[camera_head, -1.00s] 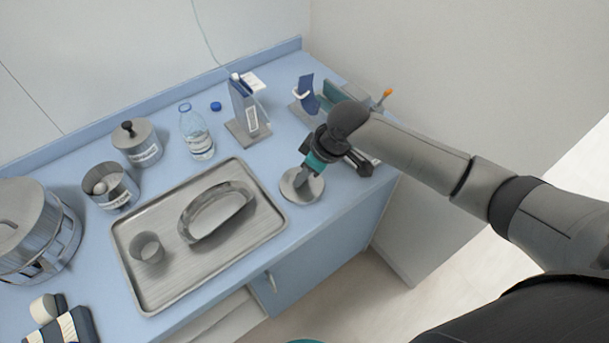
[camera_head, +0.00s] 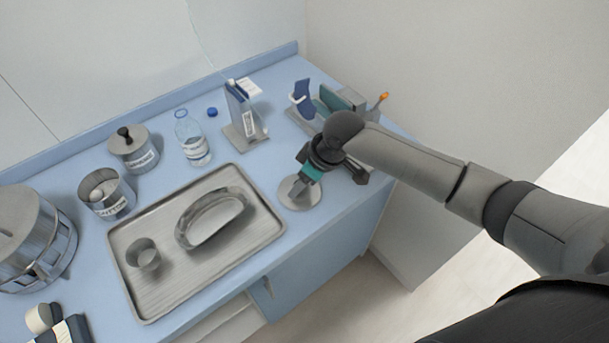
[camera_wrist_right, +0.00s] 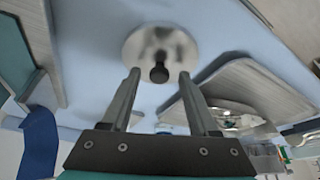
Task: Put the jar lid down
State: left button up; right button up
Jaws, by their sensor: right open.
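The jar lid (camera_head: 301,197) is a round metal disc lying flat on the blue counter, right of the tray. In the right wrist view the lid (camera_wrist_right: 160,45) shows its black knob (camera_wrist_right: 159,74). My right gripper (camera_head: 297,187) is over the lid. In the wrist view its two fingers (camera_wrist_right: 158,76) stand apart, one on each side of the knob, with a gap to it. The open metal jar (camera_head: 106,194) holds white balls and stands at the left behind the tray. My left gripper is not in view.
A metal tray (camera_head: 160,287) holds a kidney dish (camera_head: 211,218) and a small cup (camera_head: 144,254). Behind stand a lidded jar (camera_head: 133,150), a bottle (camera_head: 192,140) and an upright holder (camera_head: 243,115). A large metal drum (camera_head: 30,240) is at left. The counter's front edge is close to the lid.

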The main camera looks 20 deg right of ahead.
jog(key=p+v, duration=0.2)
jog(key=v, duration=1)
jog(key=shift+r, duration=0.1)
